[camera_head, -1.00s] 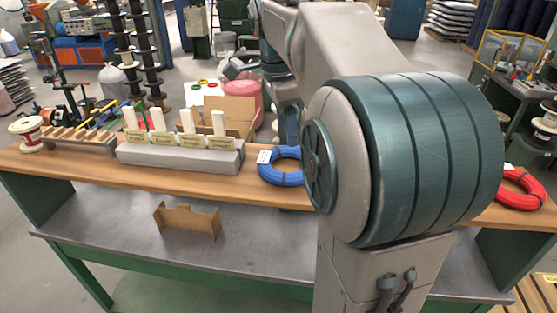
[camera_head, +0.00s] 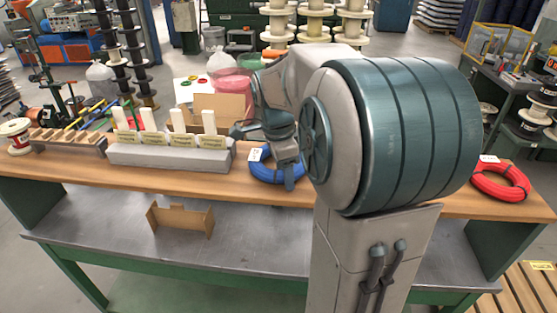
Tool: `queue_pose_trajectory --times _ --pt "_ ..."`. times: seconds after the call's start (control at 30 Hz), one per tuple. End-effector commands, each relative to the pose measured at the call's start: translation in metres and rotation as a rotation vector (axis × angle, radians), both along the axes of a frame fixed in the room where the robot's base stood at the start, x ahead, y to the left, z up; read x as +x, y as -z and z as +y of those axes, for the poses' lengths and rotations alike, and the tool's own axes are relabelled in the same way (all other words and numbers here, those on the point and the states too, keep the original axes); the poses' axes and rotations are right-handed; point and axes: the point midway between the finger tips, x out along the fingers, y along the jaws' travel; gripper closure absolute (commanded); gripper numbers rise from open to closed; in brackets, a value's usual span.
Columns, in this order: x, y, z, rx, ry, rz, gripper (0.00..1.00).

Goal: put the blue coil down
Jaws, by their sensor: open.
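The blue coil (camera_head: 262,173) lies on the wooden bench top (camera_head: 75,170), right of the grey block with upright white pegs. It has a white tag on its left side. My gripper (camera_head: 289,180) points down at the coil's right side, its fingers in front of part of the ring. The jaws are open. I cannot tell whether a finger touches the coil. My large arm joint hides the bench just to the right.
The grey block with white pegs (camera_head: 170,157) and a wooden rack (camera_head: 66,143) stand left on the bench. A red coil (camera_head: 500,183) lies at the right end. A cardboard piece (camera_head: 180,220) stands on the lower shelf.

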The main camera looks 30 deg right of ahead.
Motion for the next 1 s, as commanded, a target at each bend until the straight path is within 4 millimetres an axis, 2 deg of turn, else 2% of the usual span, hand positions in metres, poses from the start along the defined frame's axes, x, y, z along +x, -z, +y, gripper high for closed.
queue_pose_trajectory --times 0.2,0.4,0.77,0.87,1.0 --pt "0.000 0.001 0.000 0.000 0.000 -0.001 0.44" --pt "0.000 0.001 0.000 0.000 0.000 -0.001 0.99" --pt "0.001 -0.003 0.000 -0.002 0.000 -0.003 1.00" --pt "0.001 -0.010 0.000 -0.002 0.000 -0.005 1.00" --pt "0.001 -0.028 0.000 -0.002 -0.001 -0.007 1.00"
